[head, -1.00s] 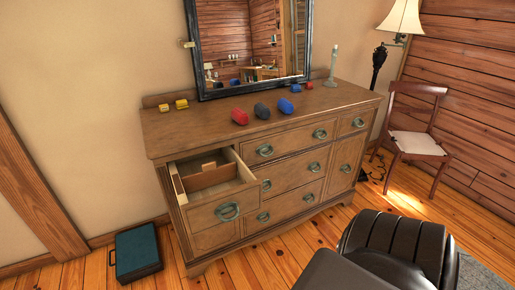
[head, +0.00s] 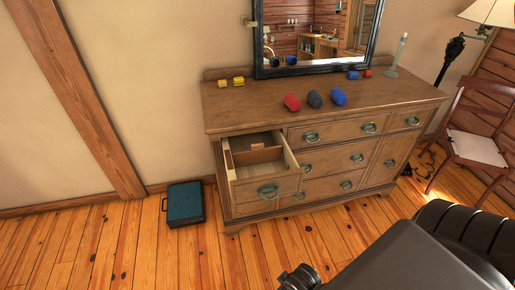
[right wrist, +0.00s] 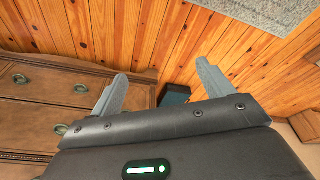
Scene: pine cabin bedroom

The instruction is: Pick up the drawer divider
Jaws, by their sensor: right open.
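The drawer divider (head: 257,155) is a brown wooden board standing across the inside of the open top-left drawer (head: 268,172) of the dresser. It has a small lighter raised part at its top middle. The drawer otherwise looks empty. My right gripper (right wrist: 162,84) shows in the right wrist view with its two grey fingers apart and nothing between them. It is off to the side of the dresser front, clear of the divider, which I cannot see in that view. My left gripper is not in view.
The dresser (head: 330,108) carries red, dark and blue rolls, yellow blocks, a mirror (head: 313,25) and a candlestick (head: 398,55). A teal case (head: 185,203) stands on the floor left of it. A chair (head: 478,140) is at right. The floor before the drawer is clear.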

